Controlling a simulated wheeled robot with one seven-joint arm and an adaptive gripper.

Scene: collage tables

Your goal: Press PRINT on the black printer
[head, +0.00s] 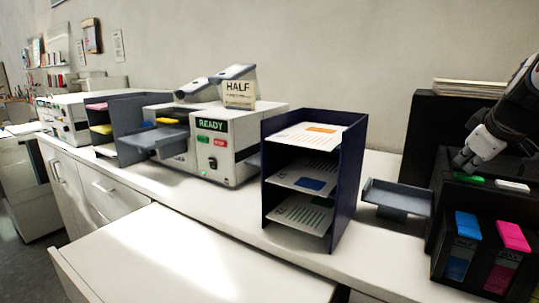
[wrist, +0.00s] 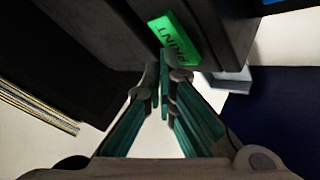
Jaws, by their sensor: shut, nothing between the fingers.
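The black printer (head: 419,128) stands at the right end of the counter in the head view. Its green PRINT button (head: 468,178) is on the front ledge; in the wrist view the green PRINT button (wrist: 176,38) shows its lettering upside down. My gripper (head: 463,164) is shut and empty, its fingertips just beside the green button. In the wrist view my gripper's fingertips (wrist: 165,62) meet at the button's lower edge. I cannot tell whether they touch it.
A white button (head: 512,185) sits right of the green one. Blue (head: 467,226) and magenta (head: 512,237) cartridges are below. A grey output tray (head: 397,198) juts out left of the printer. A navy paper rack (head: 350,175) stands further left. Papers (head: 470,88) lie on top.

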